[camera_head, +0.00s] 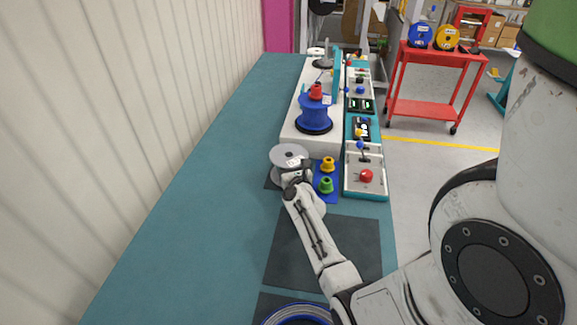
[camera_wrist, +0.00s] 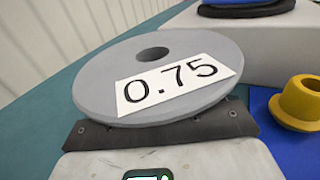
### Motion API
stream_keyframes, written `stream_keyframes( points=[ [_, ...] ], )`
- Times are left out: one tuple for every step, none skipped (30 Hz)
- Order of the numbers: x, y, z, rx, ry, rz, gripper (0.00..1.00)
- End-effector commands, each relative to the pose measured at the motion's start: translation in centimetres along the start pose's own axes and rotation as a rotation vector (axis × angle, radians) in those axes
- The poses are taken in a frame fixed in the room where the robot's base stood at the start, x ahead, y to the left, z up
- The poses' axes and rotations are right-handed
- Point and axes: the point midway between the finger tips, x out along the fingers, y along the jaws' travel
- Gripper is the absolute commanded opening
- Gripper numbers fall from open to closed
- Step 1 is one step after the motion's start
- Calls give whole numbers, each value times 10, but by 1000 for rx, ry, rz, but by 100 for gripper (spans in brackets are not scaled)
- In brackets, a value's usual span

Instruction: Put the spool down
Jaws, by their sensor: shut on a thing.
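A grey spool (camera_head: 289,156) with a flat round top flange is at the end of my arm, above or on a dark mat (camera_head: 271,181) on the teal bench. In the wrist view the grey spool (camera_wrist: 180,75) shows a white label reading 0.75 and a dark centre hole. My gripper (camera_wrist: 160,132) is shut on the spool, just below its top flange. The spool's lower part is hidden, so I cannot tell whether it touches the mat.
Yellow (camera_head: 327,164) and green (camera_head: 326,186) small spools stand on a blue mat close to the right. A blue reel (camera_head: 314,113) stands on the white platform (camera_head: 309,143) behind. A control panel (camera_head: 366,187) lies further right. The bench (camera_head: 190,215) is clear on the left.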

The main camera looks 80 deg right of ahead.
Motion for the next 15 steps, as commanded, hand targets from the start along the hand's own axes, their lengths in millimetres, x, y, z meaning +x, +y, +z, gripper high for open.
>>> stream_keyframes(
  points=[
    [1,0,1,0,-2,0,2],
    [1,0,2,0,-2,0,2],
    [0,0,2,0,-2,0,2],
    [0,0,2,0,-2,0,2],
    [0,0,2,0,-2,0,2],
    [0,0,2,0,-2,0,2],
    [0,0,2,0,-2,0,2],
    [0,0,1,0,-2,0,2],
    [0,0,0,0,-2,0,2],
    [0,0,-2,1,-2,0,2],
    [0,0,-3,1,-2,0,2],
    [0,0,-2,1,-1,0,65],
    [0,0,-2,1,-1,0,68],
    [0,0,-2,1,0,0,70],
    [0,0,-2,1,0,0,74]
  ],
)
